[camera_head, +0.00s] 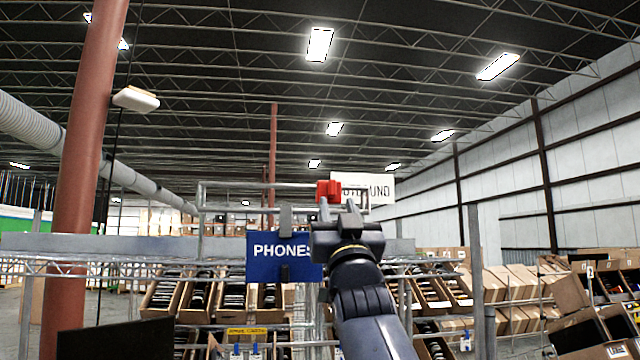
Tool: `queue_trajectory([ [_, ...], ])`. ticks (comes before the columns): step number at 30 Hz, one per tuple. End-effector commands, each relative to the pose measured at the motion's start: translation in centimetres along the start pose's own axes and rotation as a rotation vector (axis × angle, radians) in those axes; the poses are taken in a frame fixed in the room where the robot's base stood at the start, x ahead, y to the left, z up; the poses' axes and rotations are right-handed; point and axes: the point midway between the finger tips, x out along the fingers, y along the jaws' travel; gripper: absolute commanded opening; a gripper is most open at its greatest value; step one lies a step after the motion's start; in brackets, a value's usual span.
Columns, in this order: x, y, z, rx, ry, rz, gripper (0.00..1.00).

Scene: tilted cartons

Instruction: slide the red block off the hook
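The red block (329,190) sits on a thin grey metal hook (260,185), whose bar runs level to the left from the block. My gripper (338,205) points up and away just below the block. Its two fingers stand apart, with no object clearly between them. The left finger overlaps the block's lower edge in the picture; I cannot tell whether they touch. The right finger is to the right of the block. The hook's right end shows partly near the white sign behind.
A blue PHONES sign (265,257) hangs on the shelf rail (120,246) just left of my arm. Shelves with tilted cartons (515,283) spread behind and to the right. A white lettered sign (380,190) is behind the block. The space above the block looks open.

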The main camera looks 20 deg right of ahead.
Motion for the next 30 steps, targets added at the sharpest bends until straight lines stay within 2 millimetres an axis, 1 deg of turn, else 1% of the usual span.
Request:
queue_trajectory([
  [1, 1.5, 0.0, -0.3, 0.0, -0.002, 0.0, 0.35],
  [3, 2.7, 0.0, -0.3, 0.0, -0.002, 0.0, 0.35],
  [6, 4.0, 0.0, -0.2, 0.0, -0.002, 0.0, 0.35],
  [10, 5.2, 0.0, -0.1, 0.0, -0.001, 0.0, 0.35],
  [15, 5.7, 0.0, 0.0, 0.0, -0.002, 0.0, 0.35],
  [22, 5.6, 0.0, 0.0, 0.0, -0.002, 0.0, 0.35],
  [23, 5.6, 0.0, 0.0, 0.0, -0.002, 0.0, 0.33],
  [30, 5.6, 0.0, 0.0, 0.0, -0.002, 0.0, 0.13],
])
